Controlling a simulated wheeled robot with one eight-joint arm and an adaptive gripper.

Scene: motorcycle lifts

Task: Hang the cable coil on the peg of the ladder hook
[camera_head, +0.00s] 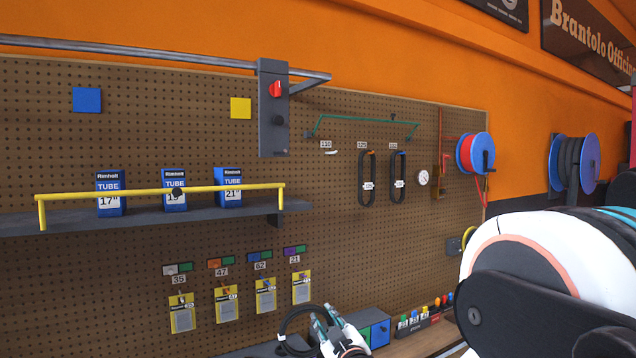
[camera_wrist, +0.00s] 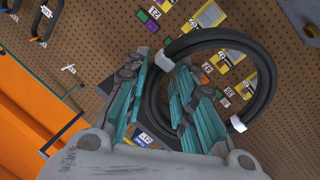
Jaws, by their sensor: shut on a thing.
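The cable coil (camera_head: 287,318) is a black ring at the bottom of the head view, in front of the pegboard. In the wrist view the coil (camera_wrist: 271,82) is large and round, with white ties around it. My gripper (camera_head: 325,324) is at the coil's right side in the head view. In the wrist view its teal fingers (camera_wrist: 161,75) stand on either side of the coil's near strand and are shut on it. I cannot tell for certain which fitting on the board is the ladder hook, and its peg is not clear.
A yellow rail (camera_head: 160,191) runs along a shelf with several tube boxes. Above it is a grey bracket (camera_head: 273,135) with a red knob. Black loops (camera_head: 367,180) hang at the right. Yellow tagged packets (camera_head: 227,305) hang low on the board.

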